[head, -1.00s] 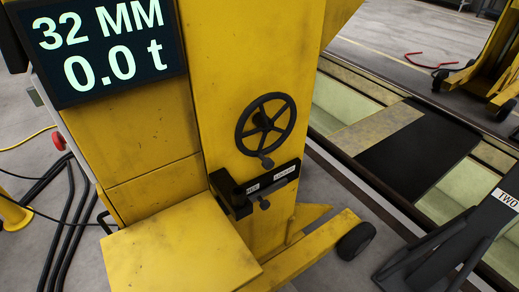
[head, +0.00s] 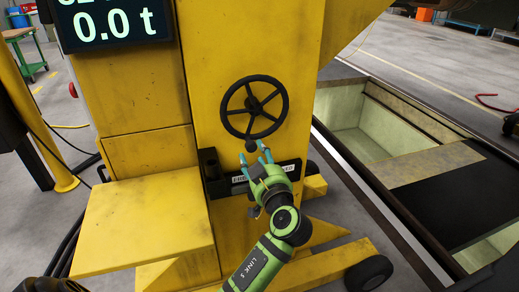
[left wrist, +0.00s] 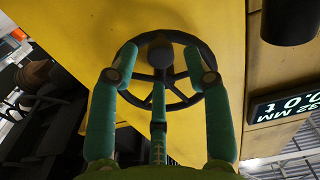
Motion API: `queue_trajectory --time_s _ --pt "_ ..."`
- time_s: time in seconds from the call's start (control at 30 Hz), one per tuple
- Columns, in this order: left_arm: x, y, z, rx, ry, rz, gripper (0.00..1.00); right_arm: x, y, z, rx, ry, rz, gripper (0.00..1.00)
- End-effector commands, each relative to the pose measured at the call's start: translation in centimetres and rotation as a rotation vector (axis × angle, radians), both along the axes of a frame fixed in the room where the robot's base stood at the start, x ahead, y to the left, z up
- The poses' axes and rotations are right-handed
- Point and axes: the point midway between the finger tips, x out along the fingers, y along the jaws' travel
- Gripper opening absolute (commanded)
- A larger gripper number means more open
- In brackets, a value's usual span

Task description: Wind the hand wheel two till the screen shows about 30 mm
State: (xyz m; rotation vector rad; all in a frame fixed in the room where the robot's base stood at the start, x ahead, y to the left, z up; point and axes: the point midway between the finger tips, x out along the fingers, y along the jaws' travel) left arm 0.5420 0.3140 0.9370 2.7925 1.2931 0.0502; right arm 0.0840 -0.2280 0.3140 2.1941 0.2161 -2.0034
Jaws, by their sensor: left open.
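The black spoked hand wheel (head: 254,107) is on the front of the yellow lifting column, with its handle knob (head: 250,146) at the bottom. My left gripper (head: 256,156) is open just below the wheel, its fingertips close to the knob. In the left wrist view the open fingers (left wrist: 160,78) lie either side of the knob (left wrist: 160,54); contact cannot be told. The screen (head: 112,24) shows 0.0 t, its upper line cut off. In the left wrist view the screen (left wrist: 286,106) reads about 32 MM and 0.0 t. My right gripper is not in view.
A black bracket with a labelled plate (head: 294,171) sits below the wheel, partly behind my gripper. A yellow box top (head: 145,215) juts out at left. A wheeled foot (head: 369,272) and an open pit (head: 375,135) are at right.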

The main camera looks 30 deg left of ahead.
Motion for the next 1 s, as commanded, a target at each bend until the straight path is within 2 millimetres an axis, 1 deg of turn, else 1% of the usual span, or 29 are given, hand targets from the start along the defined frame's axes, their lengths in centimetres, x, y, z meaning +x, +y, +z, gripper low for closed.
queue_trajectory --time_s 0.03,0.2,0.33,0.5,0.73,0.77,0.8,0.83,0.87,1.0 --pt "0.5 0.7 0.3 0.005 0.002 0.002 0.49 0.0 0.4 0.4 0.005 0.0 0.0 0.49" --pt "2.3 2.7 0.3 0.005 0.005 0.0 0.49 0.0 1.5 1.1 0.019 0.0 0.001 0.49" --pt "3.3 3.9 0.2 0.005 0.005 -0.001 0.49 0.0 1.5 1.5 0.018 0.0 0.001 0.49" --pt "3.9 4.5 0.0 0.003 0.006 -0.003 0.49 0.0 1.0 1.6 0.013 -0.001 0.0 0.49" --pt "3.9 4.5 -0.1 0.002 0.006 -0.003 0.49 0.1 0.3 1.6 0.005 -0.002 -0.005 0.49" --pt "3.9 4.5 -0.1 0.002 0.006 -0.003 0.37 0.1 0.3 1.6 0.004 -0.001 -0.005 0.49" --pt "3.9 4.5 -0.1 0.002 0.006 -0.003 0.21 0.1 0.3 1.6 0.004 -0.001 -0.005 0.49" --pt "3.9 4.5 -0.1 0.002 0.006 -0.003 0.09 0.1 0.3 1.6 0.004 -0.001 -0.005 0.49" --pt "3.9 4.5 -0.1 0.002 0.006 -0.003 0.0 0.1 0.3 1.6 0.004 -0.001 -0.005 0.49" --pt "3.9 4.5 -0.2 0.001 0.007 -0.002 0.0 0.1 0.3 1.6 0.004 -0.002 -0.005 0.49"
